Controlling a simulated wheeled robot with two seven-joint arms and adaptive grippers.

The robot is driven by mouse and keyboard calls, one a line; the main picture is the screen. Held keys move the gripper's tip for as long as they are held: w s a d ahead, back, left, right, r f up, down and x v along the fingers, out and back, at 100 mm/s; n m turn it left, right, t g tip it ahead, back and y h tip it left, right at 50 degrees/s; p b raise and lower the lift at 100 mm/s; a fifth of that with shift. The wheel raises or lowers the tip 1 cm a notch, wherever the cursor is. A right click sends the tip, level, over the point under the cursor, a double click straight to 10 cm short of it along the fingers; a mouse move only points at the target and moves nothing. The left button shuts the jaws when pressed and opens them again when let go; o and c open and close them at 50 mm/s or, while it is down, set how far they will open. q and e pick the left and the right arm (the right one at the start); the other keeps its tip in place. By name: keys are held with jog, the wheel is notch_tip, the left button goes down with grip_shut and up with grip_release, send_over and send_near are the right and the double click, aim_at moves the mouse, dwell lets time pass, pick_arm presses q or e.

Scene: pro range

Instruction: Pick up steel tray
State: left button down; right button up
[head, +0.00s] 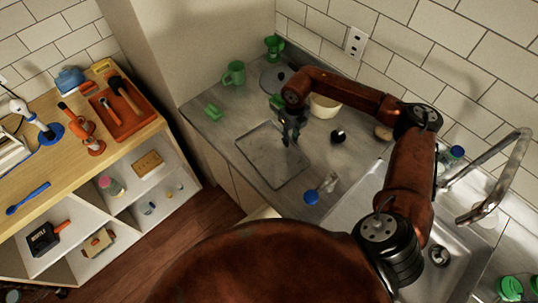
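The steel tray (266,160) is a flat grey rectangle lying on the metal counter, left of the middle of the head view. My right arm reaches in from the right, and its dark gripper (290,139) points down at the tray's upper right part. The fingers look empty, but they are small and dark, so their opening and any contact with the tray are unclear. My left gripper is not in view.
A green mug (234,73), a green item (213,111), a pale bowl (324,106) and a dark round object (338,136) stand around the tray. A blue-capped bottle (311,197) lies near the front edge. The sink (450,235) is at right; a wooden shelf (85,165) is at left.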

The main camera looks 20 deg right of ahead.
jog(key=shift+c, duration=0.2)
grip_shut()
jog(key=shift+r, duration=0.2)
dwell(0.4)
